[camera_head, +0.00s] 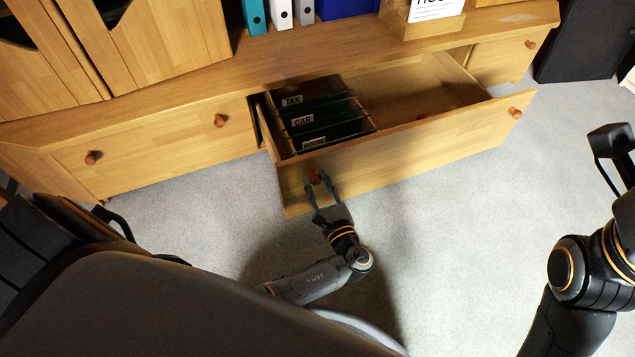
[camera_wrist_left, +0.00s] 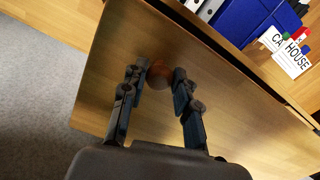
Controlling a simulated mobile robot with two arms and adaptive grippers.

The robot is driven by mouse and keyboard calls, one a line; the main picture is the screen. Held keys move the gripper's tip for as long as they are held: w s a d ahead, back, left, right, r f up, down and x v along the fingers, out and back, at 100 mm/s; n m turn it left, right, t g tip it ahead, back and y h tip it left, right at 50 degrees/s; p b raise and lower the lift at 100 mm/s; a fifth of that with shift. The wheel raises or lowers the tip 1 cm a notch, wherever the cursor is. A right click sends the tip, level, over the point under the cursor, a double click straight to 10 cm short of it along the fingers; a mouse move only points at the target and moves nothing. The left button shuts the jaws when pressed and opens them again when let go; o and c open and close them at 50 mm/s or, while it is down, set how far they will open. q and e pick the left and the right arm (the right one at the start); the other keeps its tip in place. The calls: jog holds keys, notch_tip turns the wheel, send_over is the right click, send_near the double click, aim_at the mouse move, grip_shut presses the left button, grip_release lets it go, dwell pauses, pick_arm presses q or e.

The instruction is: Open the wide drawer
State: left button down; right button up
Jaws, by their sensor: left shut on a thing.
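The wide drawer (camera_head: 420,147) stands pulled out of the wooden cabinet in the head view, with hanging files labelled TAX, CAR and HOUSE at its left end. Its front has two round knobs. My left gripper (camera_head: 318,183) is at the left knob (camera_head: 315,176), with its fingers either side and shut on it. The left wrist view shows the same knob (camera_wrist_left: 159,75) between the fingertips, against the drawer front (camera_wrist_left: 225,100). The right knob (camera_head: 515,113) is free. My right arm is at the right edge of the head view; its fingers are not clearly visible.
A closed drawer (camera_head: 160,150) with two knobs is to the left, and a closed front (camera_head: 500,60) is to the right. Binders (camera_head: 280,14) and a wooden box (camera_head: 420,25) stand on the cabinet top. A dark chair (camera_head: 150,300) fills the lower left. Grey carpet (camera_head: 460,220) is clear in front.

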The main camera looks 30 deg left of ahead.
pick_arm(q)
jog(key=c, duration=1)
grip_release()
notch_tip(320, 180, up, 10)
